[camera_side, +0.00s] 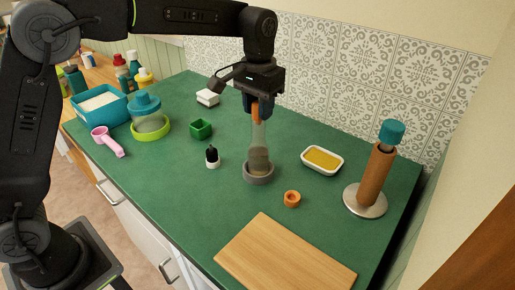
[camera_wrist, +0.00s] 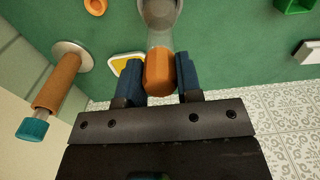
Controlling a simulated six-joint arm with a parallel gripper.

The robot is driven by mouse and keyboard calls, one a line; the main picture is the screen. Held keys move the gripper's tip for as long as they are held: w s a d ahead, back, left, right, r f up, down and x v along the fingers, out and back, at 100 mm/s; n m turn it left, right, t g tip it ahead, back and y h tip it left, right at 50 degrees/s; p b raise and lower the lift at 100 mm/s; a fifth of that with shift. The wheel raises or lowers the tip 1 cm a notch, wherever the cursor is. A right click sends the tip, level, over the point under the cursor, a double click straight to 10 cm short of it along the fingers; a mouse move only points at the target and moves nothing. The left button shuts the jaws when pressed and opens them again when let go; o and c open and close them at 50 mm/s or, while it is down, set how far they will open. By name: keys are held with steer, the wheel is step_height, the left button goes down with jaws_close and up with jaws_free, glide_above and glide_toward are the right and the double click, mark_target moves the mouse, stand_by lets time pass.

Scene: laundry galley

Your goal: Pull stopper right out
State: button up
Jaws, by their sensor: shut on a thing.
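The orange stopper (camera_side: 255,112) is at the top of a clear glass bottle (camera_side: 259,135) that stands upright in a grey ring base (camera_side: 259,175). My gripper (camera_side: 258,105) is above the bottle, pointing down, shut on the stopper. In the wrist view, the stopper (camera_wrist: 160,73) sits between the two blue fingers of my gripper (camera_wrist: 159,68). The bottle (camera_wrist: 161,38) shows beyond it, in line with the stopper. The stopper meets the bottle's mouth; I cannot tell how deep it sits. The fingers partly hide the stopper in the side view.
An orange ring (camera_side: 292,199), a yellow-filled dish (camera_side: 322,160) and a black-topped white bottle (camera_side: 212,158) stand close by. A brown roll on a steel stand (camera_side: 372,185) is at right. A wooden board (camera_side: 285,256) lies in front. Green counter around the base is clear.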

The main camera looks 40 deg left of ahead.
jaws_close()
steer(key=shift+r, duration=0.95)
steer(key=shift+r, duration=2.15)
